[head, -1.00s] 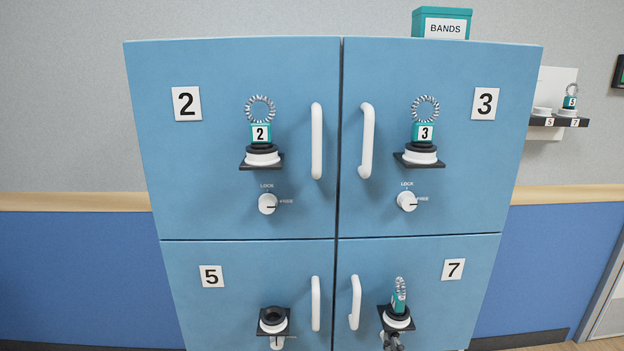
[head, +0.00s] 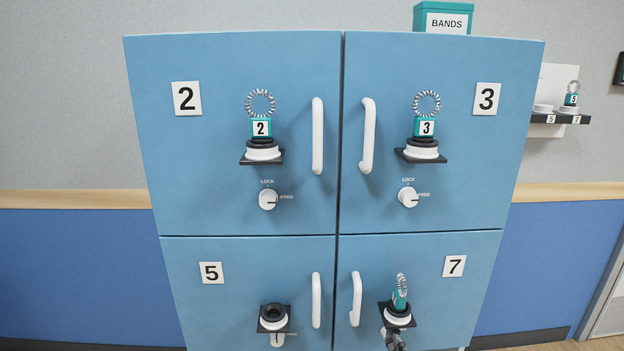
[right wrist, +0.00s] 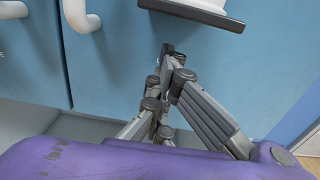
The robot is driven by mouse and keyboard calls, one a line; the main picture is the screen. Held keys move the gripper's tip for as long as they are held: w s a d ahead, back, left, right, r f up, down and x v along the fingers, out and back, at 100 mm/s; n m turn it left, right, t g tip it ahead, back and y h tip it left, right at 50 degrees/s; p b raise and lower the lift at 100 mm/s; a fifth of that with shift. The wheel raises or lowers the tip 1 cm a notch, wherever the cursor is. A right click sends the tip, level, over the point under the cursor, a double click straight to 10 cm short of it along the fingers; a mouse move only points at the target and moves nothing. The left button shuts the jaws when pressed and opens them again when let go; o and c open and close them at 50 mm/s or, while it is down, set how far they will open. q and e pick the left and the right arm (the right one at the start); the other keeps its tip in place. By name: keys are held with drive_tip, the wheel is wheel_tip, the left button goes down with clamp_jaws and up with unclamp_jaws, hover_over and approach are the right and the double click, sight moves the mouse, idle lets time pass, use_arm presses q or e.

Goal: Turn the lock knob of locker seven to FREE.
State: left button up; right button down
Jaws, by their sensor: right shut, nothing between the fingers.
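Locker seven is the lower right blue door, with its number plate (head: 454,266) and white handle (head: 355,299). A small dark shelf on it holds a white and black stand with a teal block and striped ring (head: 400,291), turned nearly edge-on. My right gripper (head: 394,341) is just below this shelf, at the bottom edge of the head view. In the right wrist view its fingers (right wrist: 168,55) are shut and empty, pointing toward the door under the shelf (right wrist: 195,12). The knob of locker seven is hidden behind the gripper, so its setting cannot be read. My left gripper is not in view.
The upper knobs of locker two (head: 268,199) and locker three (head: 408,197) both point to FREE. Locker five's shelf (head: 274,318) holds an empty stand. A teal BANDS box (head: 443,18) sits on top. A wall shelf (head: 560,118) is at right.

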drive_tip(key=shift+w, duration=0.15)
drive_tip(key=shift+w+d+f+b, duration=0.1)
drive_tip(key=shift+d+f+b, duration=0.15)
drive_tip(key=shift+d+b, duration=0.5)
drive_tip(key=shift+d+f, duration=0.15)
drive_tip(key=shift+d, duration=0.1)
drive_tip(key=s+r, duration=0.1)
drive_tip(key=s, duration=0.5)
drive_tip(key=shift+d+p, duration=0.25)
drive_tip(key=shift+p, duration=0.2)
